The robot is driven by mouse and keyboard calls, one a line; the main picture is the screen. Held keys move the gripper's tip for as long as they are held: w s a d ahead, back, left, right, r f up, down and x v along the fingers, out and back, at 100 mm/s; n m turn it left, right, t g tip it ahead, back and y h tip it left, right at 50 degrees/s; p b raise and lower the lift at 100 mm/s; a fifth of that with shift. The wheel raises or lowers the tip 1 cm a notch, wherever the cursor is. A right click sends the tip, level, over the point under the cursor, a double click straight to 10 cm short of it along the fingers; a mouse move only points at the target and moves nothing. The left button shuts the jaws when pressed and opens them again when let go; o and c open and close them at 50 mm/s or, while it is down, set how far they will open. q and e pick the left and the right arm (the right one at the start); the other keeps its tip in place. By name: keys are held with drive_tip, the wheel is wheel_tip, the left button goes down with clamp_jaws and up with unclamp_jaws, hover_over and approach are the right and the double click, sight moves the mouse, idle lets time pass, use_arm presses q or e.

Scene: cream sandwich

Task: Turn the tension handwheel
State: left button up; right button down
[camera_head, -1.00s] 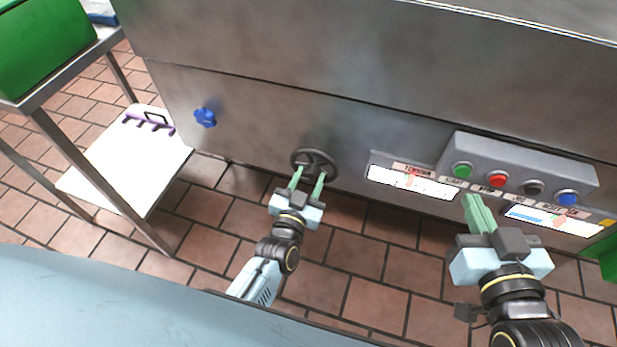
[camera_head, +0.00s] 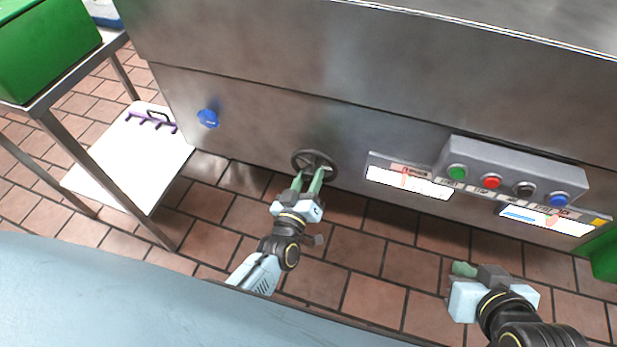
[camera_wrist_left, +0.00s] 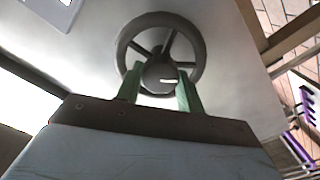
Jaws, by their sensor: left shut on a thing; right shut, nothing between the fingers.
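The tension handwheel (camera_head: 315,158) is a dark, spoked round wheel on the front of the steel machine. It also shows in the left wrist view (camera_wrist_left: 160,24), with its hub between my green fingers. My left gripper (camera_head: 308,181) is shut on the handwheel; its fingertips (camera_wrist_left: 160,84) sit at either side of the hub. The tension gauge (camera_head: 408,182), a white strip with a red pointer, is right of the wheel. My right gripper (camera_head: 462,269) is shut and empty, low at the right, clear of the machine.
A control box (camera_head: 515,175) with green, red, black and blue buttons is at the right, above a second gauge (camera_head: 545,219). A blue knob (camera_head: 208,118) is left of the wheel. A steel table (camera_head: 72,85) with a green crate (camera_head: 45,45) stands at the left.

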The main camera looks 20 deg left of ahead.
sight(309, 178)
drive_tip(key=shift+s+d+f, duration=0.1)
idle(0.4)
use_arm(q)
drive_tip(key=o, duration=1)
drive_tip(key=shift+s, duration=0.1)
drive_tip(key=s+p, duration=0.1)
drive_tip(key=s, duration=0.4)
drive_tip(key=shift+a+p, duration=0.1)
drive_tip(key=shift+p, duration=0.3)
drive_tip(key=s+p, duration=0.2)
drive_tip(key=s, duration=0.6)
drive_tip(key=shift+s+a, duration=0.1)
drive_tip(key=shift+s, duration=0.05)
use_arm(e)
drive_tip(key=s+d+f+g+h, duration=0.1)
drive_tip(key=s+d+f+g, duration=0.3)
drive_tip(key=s+f+g, duration=0.1)
wheel_tip(309, 178, down, 3)
drive_tip(key=shift+s+r+h, duration=0.1)
drive_tip(key=shift+s+h, duration=0.3)
drive_tip(key=shift+s, duration=0.15)
